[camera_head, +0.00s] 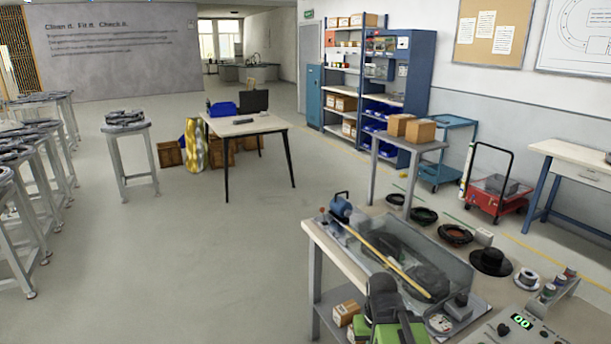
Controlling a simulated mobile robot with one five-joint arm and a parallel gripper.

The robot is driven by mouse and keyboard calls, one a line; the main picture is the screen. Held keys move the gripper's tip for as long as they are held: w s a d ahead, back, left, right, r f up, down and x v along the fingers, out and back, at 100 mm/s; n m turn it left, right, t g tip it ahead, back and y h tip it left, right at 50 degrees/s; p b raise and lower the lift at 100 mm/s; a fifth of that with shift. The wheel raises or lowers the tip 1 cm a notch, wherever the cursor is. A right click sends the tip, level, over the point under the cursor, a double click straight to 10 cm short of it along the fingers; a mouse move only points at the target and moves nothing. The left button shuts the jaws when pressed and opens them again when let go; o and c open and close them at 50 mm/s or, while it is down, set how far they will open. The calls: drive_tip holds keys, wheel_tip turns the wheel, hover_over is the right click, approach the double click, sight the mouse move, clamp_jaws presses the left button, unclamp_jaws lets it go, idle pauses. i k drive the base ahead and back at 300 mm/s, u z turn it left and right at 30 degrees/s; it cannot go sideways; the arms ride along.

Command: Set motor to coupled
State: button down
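A blue motor (341,207) sits at the far left corner of a workbench (326,240) at the lower right. A long yellowish bar (390,259) runs from near the motor toward the front right. A clear cover (448,262) stands over dark parts beside the bar. I cannot tell from here whether the motor is joined to anything. My gripper (383,288) shows as a dark grey end above green arm parts at the bottom, in front of the bench. Its fingers are not clear, and I see nothing held in it.
A control panel (518,322) with a green display is at the lower right. Several dark rings lie behind the bench, near a black hat-shaped part (490,261). A red cart (496,196) and a desk (243,126) stand farther back. Open floor (200,250) lies to the left.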

sight(341, 209)
drive_tip(key=u, duration=1)
drive_tip(key=i, duration=1.95)
drive_tip(key=u, duration=0.2)
drive_tip(key=i, duration=1.5)
drive_tip(key=z, duration=0.35)
